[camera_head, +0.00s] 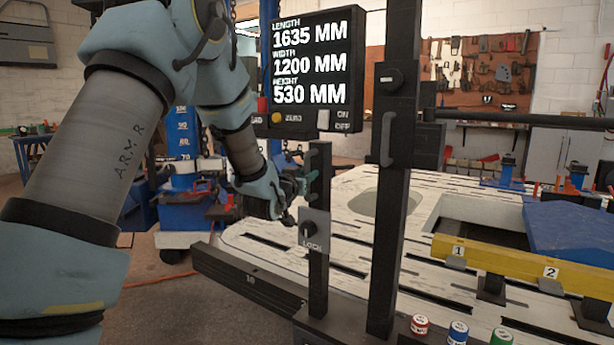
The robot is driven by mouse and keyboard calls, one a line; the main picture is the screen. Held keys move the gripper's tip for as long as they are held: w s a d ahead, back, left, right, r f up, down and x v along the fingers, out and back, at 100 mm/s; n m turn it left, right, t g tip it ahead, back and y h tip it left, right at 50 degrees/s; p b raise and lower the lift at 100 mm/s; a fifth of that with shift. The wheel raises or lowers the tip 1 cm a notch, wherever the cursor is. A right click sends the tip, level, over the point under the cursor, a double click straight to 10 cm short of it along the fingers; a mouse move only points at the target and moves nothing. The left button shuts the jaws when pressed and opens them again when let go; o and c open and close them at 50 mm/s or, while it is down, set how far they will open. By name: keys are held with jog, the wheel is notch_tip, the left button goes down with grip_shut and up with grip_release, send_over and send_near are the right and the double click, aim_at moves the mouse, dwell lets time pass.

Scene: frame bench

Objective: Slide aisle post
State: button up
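Two dark upright posts stand at the near edge of the bench. The shorter post (320,270) carries a small grey handle (311,158) and a plate marked LOCK (314,232) with a round black knob. The taller post (389,240) has a larger handle (387,139) and a black knob above it. No label shows which is the aisle post. My gripper (297,200) is just left of the shorter post, between its handle and the LOCK plate. Its fingers are small and partly hidden, so I cannot tell their opening or any contact.
A display (311,65) reads length 1635, width 1200, height 530 MM. A dark rail (250,280) runs along the bench (345,190). A yellow beam (520,262) numbered 1 and 2 lies right. Red, blue and green cans (458,333) stand in front.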

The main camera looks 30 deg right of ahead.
grip_shut()
dwell(1.0)
